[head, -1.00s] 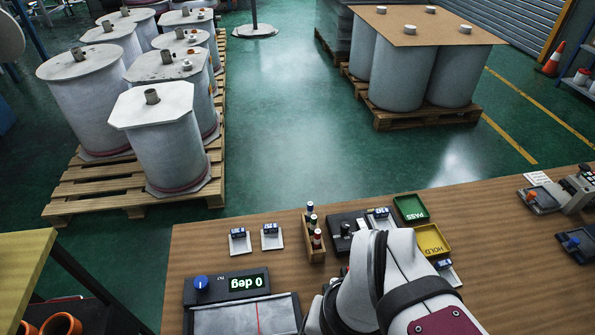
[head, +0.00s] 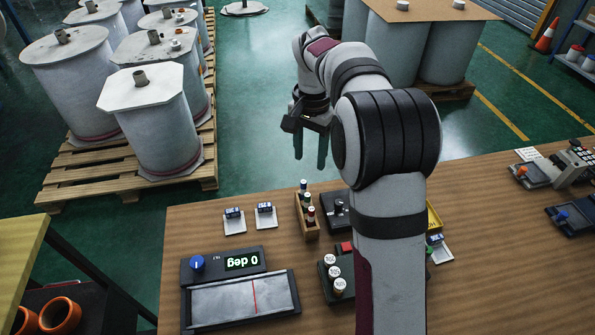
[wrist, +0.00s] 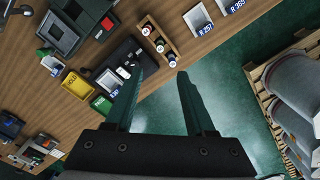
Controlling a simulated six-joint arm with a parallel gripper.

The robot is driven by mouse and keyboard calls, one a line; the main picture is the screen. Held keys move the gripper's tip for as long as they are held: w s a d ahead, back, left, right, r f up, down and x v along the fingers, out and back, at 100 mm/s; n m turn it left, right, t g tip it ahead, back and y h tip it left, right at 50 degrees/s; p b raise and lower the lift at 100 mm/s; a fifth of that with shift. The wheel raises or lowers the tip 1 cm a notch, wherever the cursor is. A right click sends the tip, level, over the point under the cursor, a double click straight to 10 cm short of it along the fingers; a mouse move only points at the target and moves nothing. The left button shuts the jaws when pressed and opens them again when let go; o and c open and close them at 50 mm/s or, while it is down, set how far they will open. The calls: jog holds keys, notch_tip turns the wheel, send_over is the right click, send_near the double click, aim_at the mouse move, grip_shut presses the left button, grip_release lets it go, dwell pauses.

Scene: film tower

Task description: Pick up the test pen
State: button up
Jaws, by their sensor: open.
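A small wooden rack (head: 312,232) stands on the bench and holds three upright pens. The back pen (head: 304,187) has a blue body, and the front pen (head: 311,213) shows red. I cannot tell which is the test pen. The wrist view shows the rack (wrist: 149,22) and the pens' pale round ends from above. My gripper (head: 310,157) is open and empty, pointing down, high above the bench's far edge. In the wrist view, my gripper (wrist: 161,75) has the rack just beyond its fingertips.
Small labelled trays (head: 235,224) stand left of the rack. A flat gauge reading 0 deg (head: 240,262) lies in front of them. A dark box with white-capped bottles (head: 333,275) and a black device (head: 341,207) stand to the right. Green (wrist: 101,103) and yellow (wrist: 76,85) trays sit beyond.

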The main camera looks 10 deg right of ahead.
aim_at(307, 194)
notch_tip(307, 194, down, 14)
jog(key=shift+s+a+f, duration=0.1)
jog(key=shift+s+a, duration=0.05)
grip_shut()
